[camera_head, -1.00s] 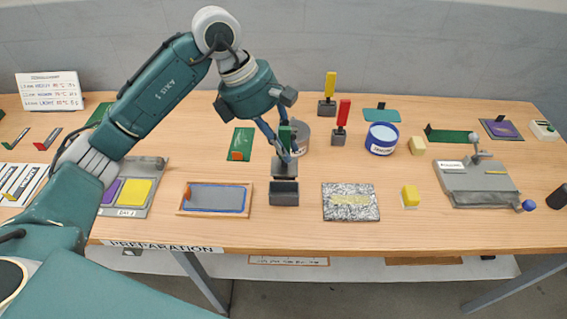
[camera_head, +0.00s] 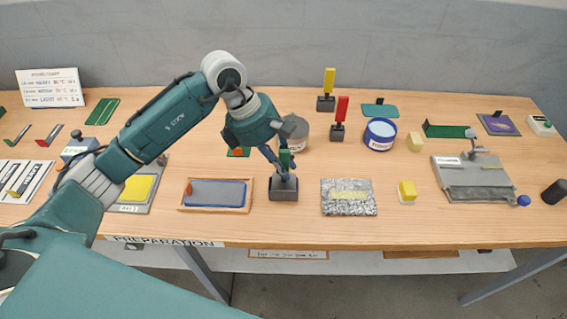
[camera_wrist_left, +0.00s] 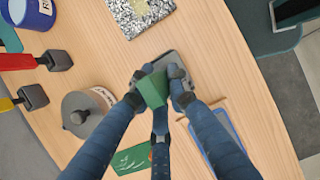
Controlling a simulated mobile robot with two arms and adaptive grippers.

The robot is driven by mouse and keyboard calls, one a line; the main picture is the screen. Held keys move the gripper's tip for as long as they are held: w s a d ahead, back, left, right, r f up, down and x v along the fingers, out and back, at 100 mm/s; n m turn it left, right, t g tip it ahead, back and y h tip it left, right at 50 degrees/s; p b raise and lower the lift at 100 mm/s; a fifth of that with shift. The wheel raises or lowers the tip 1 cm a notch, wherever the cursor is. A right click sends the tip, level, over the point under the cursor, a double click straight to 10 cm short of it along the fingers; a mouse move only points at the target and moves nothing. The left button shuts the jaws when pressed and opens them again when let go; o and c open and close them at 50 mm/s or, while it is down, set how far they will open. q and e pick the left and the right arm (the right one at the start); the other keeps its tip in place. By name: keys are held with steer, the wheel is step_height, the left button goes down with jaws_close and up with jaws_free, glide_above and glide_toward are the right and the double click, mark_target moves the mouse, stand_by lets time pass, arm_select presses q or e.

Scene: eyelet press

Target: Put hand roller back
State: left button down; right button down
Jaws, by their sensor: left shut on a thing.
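The hand roller's green handle (camera_head: 285,158) is upright, gripped by my left gripper (camera_head: 285,172). In the left wrist view the green handle (camera_wrist_left: 153,88) sits between the two fingertips. Below it is a dark grey open holder (camera_head: 284,193) on the table. The roller's grey head is down at the holder's opening, and its lower part is hidden inside. The wrist view shows only a grey edge of the holder beyond the fingers. My right gripper is not in view.
A blue-edged tray (camera_head: 214,193) stands left of the holder and a speckled slab (camera_head: 349,197) to its right. A grey lidded pot (camera_head: 296,133) is just behind. Red (camera_head: 341,110) and yellow (camera_head: 329,82) handled tools stand in holders farther back. Bare wood lies between them.

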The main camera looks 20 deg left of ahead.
arm_select(q)
steer(key=shift+f, duration=0.3)
steer(key=c, duration=1.7)
jaws_free()
steer(key=shift+o, duration=0.2)
steer(key=shift+r, duration=0.1)
steer(key=shift+r, duration=0.2)
steer(key=shift+r+p, duration=0.4)
steer(key=shift+p, duration=0.2)
steer(key=b+v, duration=0.3)
steer(key=v, duration=0.8)
steer(key=shift+a+r+b, duration=0.25)
steer(key=shift+a+b, duration=0.05)
